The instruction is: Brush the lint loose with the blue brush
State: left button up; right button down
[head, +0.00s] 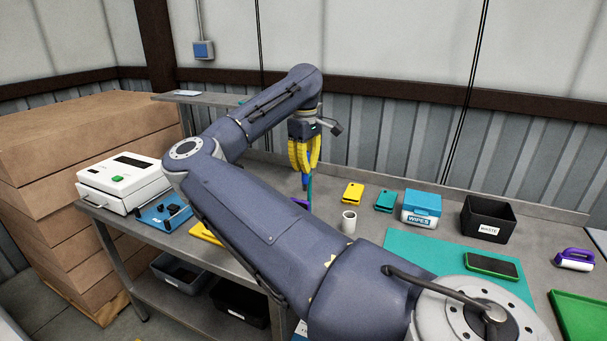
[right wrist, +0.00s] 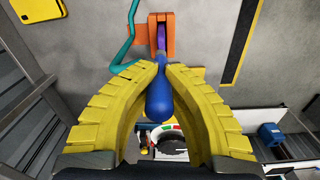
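My right gripper (head: 305,152) has yellow fingers and hangs over the back part of the bench. It is shut on the blue brush (head: 306,182), which points down from the fingers. In the right wrist view the fingertips (right wrist: 162,66) meet around the brush's thin neck, and its rounded blue handle (right wrist: 160,100) lies between the fingers. The brush's far end is hard to make out there, over an orange block with a purple part (right wrist: 161,38). I cannot make out any lint. My left gripper is not in view.
A white cup (head: 349,222), a wipes box (head: 421,209) and a black waste bin (head: 488,219) stand to the right. A phone (head: 492,265) lies on the teal mat (head: 420,250). A white machine (head: 125,183) and blue tray (head: 163,217) are at the left.

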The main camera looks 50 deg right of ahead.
jog(key=shift+r, duration=2.05)
